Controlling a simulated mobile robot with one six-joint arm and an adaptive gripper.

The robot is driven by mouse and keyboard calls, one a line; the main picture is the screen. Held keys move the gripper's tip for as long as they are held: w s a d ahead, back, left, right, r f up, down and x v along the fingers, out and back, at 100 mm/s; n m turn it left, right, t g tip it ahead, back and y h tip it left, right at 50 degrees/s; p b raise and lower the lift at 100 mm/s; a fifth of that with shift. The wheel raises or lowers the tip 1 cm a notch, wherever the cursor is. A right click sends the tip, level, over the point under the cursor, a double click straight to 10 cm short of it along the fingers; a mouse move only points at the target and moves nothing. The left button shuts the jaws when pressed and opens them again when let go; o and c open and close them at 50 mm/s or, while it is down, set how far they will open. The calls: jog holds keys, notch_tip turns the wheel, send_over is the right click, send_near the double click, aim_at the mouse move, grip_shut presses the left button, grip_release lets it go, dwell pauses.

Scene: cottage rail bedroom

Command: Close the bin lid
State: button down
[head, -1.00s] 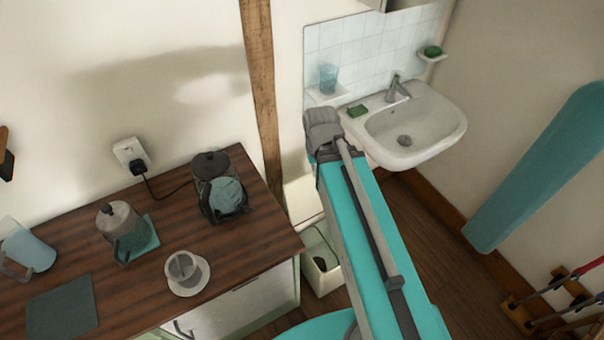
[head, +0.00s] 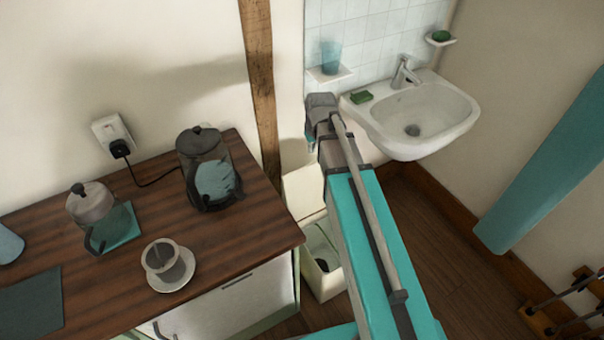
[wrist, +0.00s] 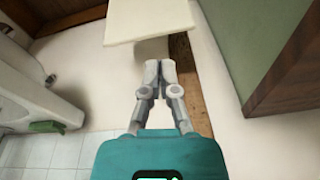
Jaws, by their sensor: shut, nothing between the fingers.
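The cream bin (head: 318,272) stands on the floor between the counter and the sink, partly hidden by my arm. Its pale lid (head: 304,192) is raised and stands upright at the back, near the wall. Something dark shows inside the open bin. In the wrist view the lid (wrist: 150,20) is a pale panel at the top edge. My gripper (wrist: 160,66) is shut and empty, its fingertips pointing toward the lid and just short of its edge in the picture. Whether they touch it, I cannot tell. In the head view my arm hides the fingers.
The wooden counter (head: 225,235) on the left holds a kettle (head: 207,165), a French press (head: 92,205) and a cup on a saucer (head: 168,285). The sink (head: 425,115) is on the right. A wooden post (head: 260,90) stands behind.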

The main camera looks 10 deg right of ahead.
jog(key=w+d+f+n+t+b, duration=0.1)
jog(key=w+f+n+t+b, duration=0.1)
jog(key=w+f+b, duration=1.2)
jog(key=shift+w+f+y, duration=0.3)
jog(key=shift+w+f, duration=0.05)
jog(key=shift+w, duration=0.6)
jog(key=shift+f+b, duration=0.15)
jog(key=shift+b, duration=0.15)
jog(key=b+x, duration=0.9)
jog(key=x, duration=0.1)
jog(key=shift+s+d, duration=0.25)
jog(key=shift+s, duration=0.4)
jog(key=shift+s+d, duration=0.25)
jog(key=shift+s, duration=0.4)
jog(key=shift+s+d, duration=0.25)
jog(key=shift+s, duration=0.35)
